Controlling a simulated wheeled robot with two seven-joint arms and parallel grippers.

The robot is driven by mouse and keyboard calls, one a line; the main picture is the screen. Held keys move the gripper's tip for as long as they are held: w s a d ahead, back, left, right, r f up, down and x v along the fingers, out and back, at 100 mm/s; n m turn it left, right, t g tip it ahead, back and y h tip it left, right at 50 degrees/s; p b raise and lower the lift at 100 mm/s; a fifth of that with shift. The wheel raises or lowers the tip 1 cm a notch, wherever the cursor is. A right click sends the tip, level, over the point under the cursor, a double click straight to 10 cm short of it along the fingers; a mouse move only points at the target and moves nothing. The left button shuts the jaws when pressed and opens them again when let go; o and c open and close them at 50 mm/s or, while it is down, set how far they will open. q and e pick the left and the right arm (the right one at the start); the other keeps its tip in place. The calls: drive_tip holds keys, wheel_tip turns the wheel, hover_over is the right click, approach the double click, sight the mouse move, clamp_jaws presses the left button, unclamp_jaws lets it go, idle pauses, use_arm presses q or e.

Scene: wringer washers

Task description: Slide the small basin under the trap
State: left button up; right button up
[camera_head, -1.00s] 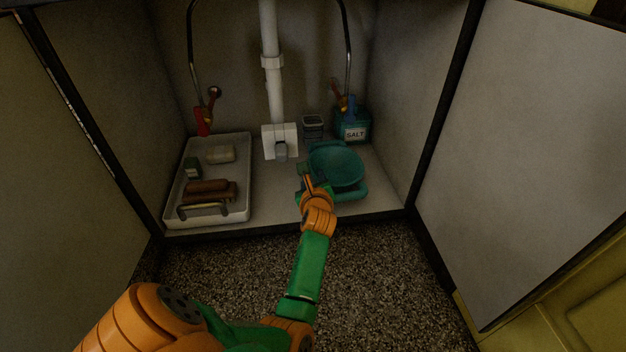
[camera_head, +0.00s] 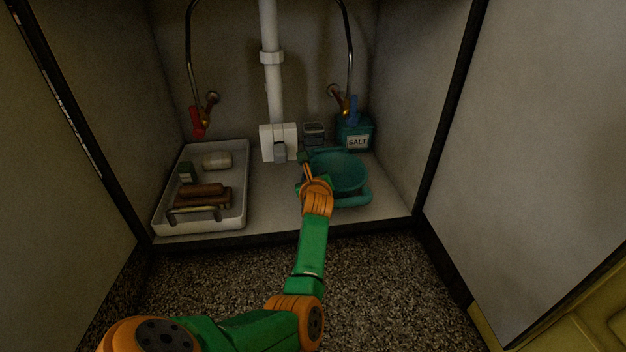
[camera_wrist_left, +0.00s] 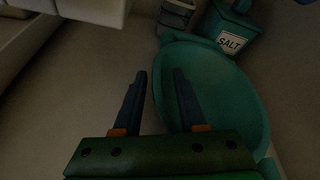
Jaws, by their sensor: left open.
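The small teal basin (camera_head: 345,172) sits on the cabinet floor, right of the white trap (camera_head: 278,140) at the foot of the drain pipe. It is in front of the salt box and not beneath the trap. My left gripper (camera_head: 305,165) is open at the basin's left side, in front of the trap. In the left wrist view, the basin (camera_wrist_left: 225,105) fills the right half. The fingers of my left gripper (camera_wrist_left: 160,90) stand apart, with the basin's left rim between them and the right finger over its inside. Contact cannot be told. My right gripper is not in view.
A white tray (camera_head: 240,205) with a brush, soap-like block and small box stands on the left. A salt box (camera_head: 357,134) and a grey container (camera_head: 314,132) stand behind the basin. Cabinet walls bound both sides. Bare floor (camera_head: 270,200) lies between tray and basin.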

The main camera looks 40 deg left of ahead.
use_arm(q)
clamp_jaws()
idle(1.3)
